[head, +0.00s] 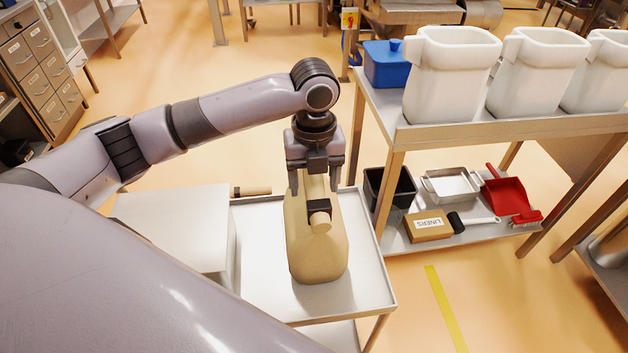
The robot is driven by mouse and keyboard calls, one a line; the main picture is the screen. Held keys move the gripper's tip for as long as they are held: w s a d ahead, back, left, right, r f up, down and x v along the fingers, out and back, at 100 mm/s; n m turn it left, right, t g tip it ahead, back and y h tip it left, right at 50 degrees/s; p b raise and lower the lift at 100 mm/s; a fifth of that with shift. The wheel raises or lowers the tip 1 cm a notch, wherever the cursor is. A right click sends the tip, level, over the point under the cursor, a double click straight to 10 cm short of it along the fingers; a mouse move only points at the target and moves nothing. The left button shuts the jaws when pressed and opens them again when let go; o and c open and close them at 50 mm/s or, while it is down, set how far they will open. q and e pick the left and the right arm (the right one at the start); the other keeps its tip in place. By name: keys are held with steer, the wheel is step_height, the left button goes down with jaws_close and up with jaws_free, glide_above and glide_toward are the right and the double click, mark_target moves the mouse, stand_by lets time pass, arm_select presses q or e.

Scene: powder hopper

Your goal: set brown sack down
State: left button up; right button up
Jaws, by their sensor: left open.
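The brown sack (318,255) stands upright on a light metal cart top (365,290). It has a tan body with a dark band and a short round spout on its upper front. My left gripper (314,183) points down over the top of the sack. Its two fingers are spread, one on each side of the sack's narrow top. I cannot tell whether either finger touches it. The far side of the sack is hidden by the gripper. My right gripper does not show.
A white box (175,225) stands on the left, with a small tan roll (251,191) behind. On the right, a bench holds white bins (450,75) and a blue container (386,65). Its lower shelf holds a red dustpan (507,192) and a liners box (429,225).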

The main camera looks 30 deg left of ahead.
arm_select(q)
step_height(320, 180, up, 12)
steer(key=shift+f, duration=0.15)
steer(key=shift+f, duration=0.1)
stand_by(0.6)
